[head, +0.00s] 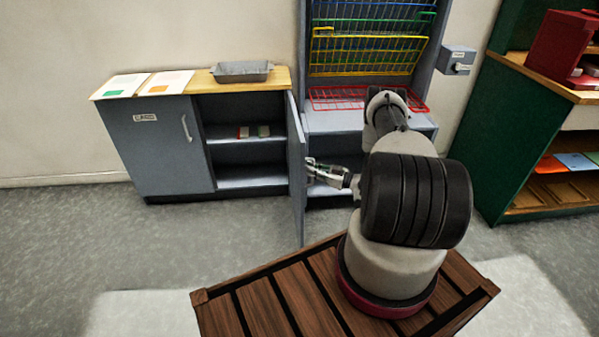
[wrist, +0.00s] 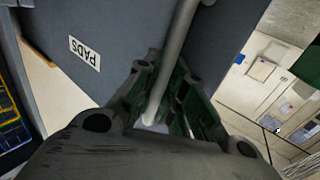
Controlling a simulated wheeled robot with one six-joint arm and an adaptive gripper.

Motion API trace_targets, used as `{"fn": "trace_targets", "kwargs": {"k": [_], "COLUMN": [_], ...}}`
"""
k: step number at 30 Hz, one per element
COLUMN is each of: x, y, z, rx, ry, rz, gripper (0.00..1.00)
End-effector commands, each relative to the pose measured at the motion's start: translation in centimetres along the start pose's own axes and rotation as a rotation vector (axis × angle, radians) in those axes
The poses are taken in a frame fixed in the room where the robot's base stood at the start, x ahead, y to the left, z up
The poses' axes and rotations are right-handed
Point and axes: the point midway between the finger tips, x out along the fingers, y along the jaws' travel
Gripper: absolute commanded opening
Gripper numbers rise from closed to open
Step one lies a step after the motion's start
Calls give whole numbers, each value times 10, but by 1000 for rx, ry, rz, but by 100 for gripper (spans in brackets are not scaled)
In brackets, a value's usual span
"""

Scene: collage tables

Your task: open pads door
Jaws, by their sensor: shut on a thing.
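The pads door (head: 297,172) is the right-hand door of the low grey cabinet and stands swung wide open, its edge toward the head camera. In the wrist view the door's face (wrist: 120,30) carries a white label reading "PADS" (wrist: 85,53). A grey bar handle (wrist: 174,55) runs down between my fingers. My gripper (head: 312,170) is at the door's right side, shut on the handle; the fingers also show in the wrist view (wrist: 160,95). The handle is hidden in the head view.
The open compartment's shelf (head: 240,138) holds a few small red, white and green items. The left door (head: 160,145) is shut. A grey tray (head: 242,72) and papers lie on top. A rack with coloured wire shelves (head: 365,50) stands right of the door, a green shelf unit (head: 520,140) further right.

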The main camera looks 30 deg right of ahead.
Motion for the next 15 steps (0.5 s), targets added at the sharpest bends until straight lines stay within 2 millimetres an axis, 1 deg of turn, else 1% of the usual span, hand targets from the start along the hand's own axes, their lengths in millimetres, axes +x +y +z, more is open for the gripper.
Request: {"fn": "trace_targets", "kwargs": {"k": [1,4,15], "x": [-5,-8,-10], "y": [1,4,6], "z": [2,2,2], "rx": [7,8,9], "ry": [-1,-1,-3], "rz": [1,-1,-1], "gripper": [0,0,0]}}
